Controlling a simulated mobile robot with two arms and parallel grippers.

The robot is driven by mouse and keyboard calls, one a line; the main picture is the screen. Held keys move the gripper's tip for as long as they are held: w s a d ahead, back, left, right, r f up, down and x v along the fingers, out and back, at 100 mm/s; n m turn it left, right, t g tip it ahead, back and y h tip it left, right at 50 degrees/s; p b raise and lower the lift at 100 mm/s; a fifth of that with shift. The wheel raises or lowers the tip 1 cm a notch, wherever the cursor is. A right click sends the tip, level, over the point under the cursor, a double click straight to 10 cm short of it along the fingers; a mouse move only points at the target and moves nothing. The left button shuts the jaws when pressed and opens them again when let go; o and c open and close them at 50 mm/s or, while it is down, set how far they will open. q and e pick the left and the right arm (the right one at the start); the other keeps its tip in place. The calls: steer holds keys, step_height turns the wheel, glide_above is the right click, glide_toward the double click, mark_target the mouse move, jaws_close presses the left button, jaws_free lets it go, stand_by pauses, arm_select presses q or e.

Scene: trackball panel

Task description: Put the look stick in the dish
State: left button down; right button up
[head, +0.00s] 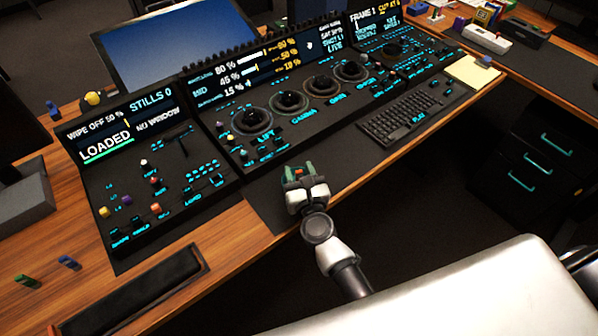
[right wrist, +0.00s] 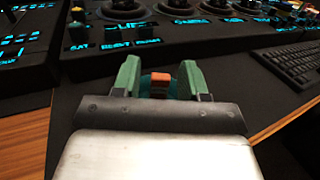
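My right gripper (head: 298,174) is over the dark front strip of the desk, below the middle of the control panel. Its green fingers are closed on a small stick with an orange end and teal sides, taken as the look stick (right wrist: 161,82); its orange end also shows in the head view (head: 299,172). In the right wrist view the gripper (right wrist: 160,80) hides the stick's lower part. A long, shallow black tray (head: 190,262), possibly the dish, lies on the wood at the lower left. My left gripper is not in view.
A green stick (head: 27,281) and a blue stick (head: 69,262) are on the wood left of the tray. The control panel (head: 175,150) has raised knobs and trackballs. A keyboard (head: 405,115) and a yellow notepad (head: 474,72) are to the right.

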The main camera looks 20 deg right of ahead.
steer(key=shift+r, duration=0.25)
steer(key=s+b, duration=0.2)
steer(key=s, duration=1)
steer(key=shift+a, duration=0.25)
steer(key=shift+f, duration=0.1)
